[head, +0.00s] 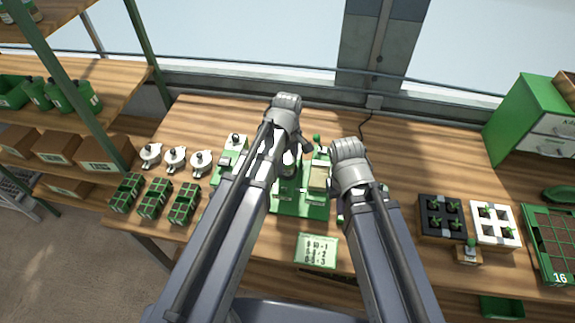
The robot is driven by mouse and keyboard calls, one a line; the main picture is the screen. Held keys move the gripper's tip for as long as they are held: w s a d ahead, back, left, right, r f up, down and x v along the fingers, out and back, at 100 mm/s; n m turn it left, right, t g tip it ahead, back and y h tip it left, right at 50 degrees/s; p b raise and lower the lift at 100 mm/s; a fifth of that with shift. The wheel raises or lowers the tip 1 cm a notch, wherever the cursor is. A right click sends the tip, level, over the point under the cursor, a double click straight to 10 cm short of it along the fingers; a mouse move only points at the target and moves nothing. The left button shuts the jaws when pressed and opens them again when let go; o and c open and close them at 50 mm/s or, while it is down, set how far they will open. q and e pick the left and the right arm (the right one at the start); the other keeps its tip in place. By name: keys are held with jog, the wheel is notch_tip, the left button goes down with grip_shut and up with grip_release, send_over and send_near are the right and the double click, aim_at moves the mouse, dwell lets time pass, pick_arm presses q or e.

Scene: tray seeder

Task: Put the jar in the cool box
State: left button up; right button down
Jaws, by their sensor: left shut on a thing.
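My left gripper (291,160) is over the green device in the middle of the table, mostly hidden by its own arm. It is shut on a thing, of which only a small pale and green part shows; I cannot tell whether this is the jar. I cannot pick out the jar for certain elsewhere. A green cabinet (514,112) with pale drawer fronts and partly legible lettering stands at the right; I cannot tell whether it is the cool box. My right gripper (345,195) is beside the green device, its fingers hidden behind its arm.
Three white round pots (175,158) stand left on the wooden table (410,130), behind green crates (154,199). A green device (316,208) and a number card (316,250) are in the middle. Black (442,219) and white (494,225) seedling trays sit right. Shelves line the left.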

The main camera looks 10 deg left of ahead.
aim_at(287, 160)
pick_arm(q)
grip_shut()
jog(key=shift+r, duration=0.15)
notch_tip(287, 160, up, 10)
jog(key=p, duration=1)
